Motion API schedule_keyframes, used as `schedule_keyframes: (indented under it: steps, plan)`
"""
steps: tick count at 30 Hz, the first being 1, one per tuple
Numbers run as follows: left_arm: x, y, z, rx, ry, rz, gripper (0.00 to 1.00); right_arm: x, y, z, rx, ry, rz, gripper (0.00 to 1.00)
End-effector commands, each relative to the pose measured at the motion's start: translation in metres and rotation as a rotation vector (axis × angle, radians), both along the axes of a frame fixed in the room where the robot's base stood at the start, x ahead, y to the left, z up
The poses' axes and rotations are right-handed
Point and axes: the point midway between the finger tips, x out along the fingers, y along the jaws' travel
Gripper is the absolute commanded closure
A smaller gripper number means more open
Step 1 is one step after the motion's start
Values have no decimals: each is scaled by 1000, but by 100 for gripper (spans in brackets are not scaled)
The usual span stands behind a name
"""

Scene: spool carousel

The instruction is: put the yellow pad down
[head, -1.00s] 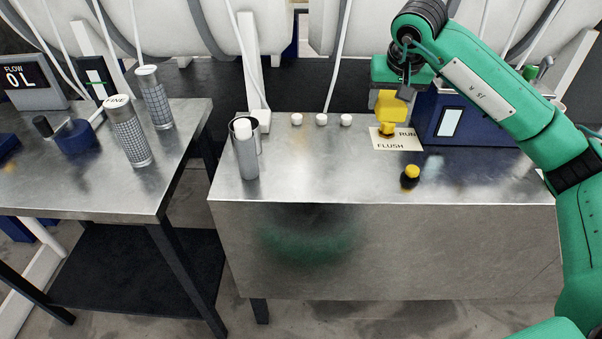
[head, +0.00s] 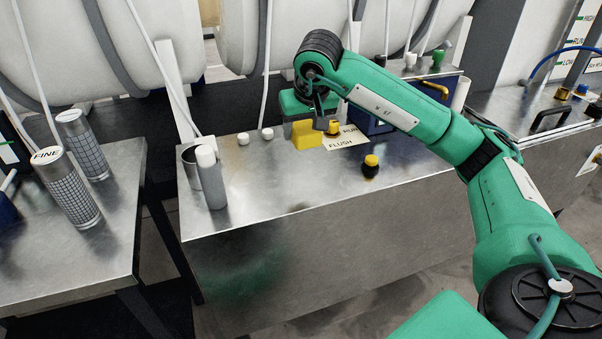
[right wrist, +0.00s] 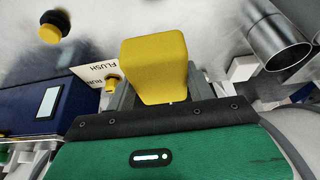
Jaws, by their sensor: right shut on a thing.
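The yellow pad (head: 305,135) is a small block over the steel bench (head: 260,180), just left of the FLUSH/RUN label. My right gripper (head: 317,122) is above it and shut on it. The head view does not show clearly whether the pad touches the bench. In the right wrist view the yellow pad (right wrist: 155,62) stands out between the fingers of the right gripper (right wrist: 160,92), and the bench top lies beyond it. My left gripper is not in view.
A yellow knob (head: 334,128) stands by the FLUSH/RUN label (head: 346,140), close to the pad. A black-and-yellow button (head: 371,165) is nearer the front. White caps (head: 243,139) and a white-topped cylinder (head: 210,180) are to the left. The front middle of the bench is clear.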

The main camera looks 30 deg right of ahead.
Motion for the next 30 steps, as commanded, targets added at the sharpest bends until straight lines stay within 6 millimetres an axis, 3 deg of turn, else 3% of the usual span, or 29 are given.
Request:
schedule_keyframes:
  steps: [3,9,17,24,30]
  plan:
    - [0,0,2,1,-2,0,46,-1,0,-34,-1,4,0,68]
    - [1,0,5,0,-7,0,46,-1,0,-73,0,2,1,68]
    - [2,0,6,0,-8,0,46,0,0,-93,0,1,0,68]
    - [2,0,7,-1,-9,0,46,0,0,-123,0,0,0,68]
    - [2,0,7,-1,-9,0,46,0,0,-123,0,-2,0,68]
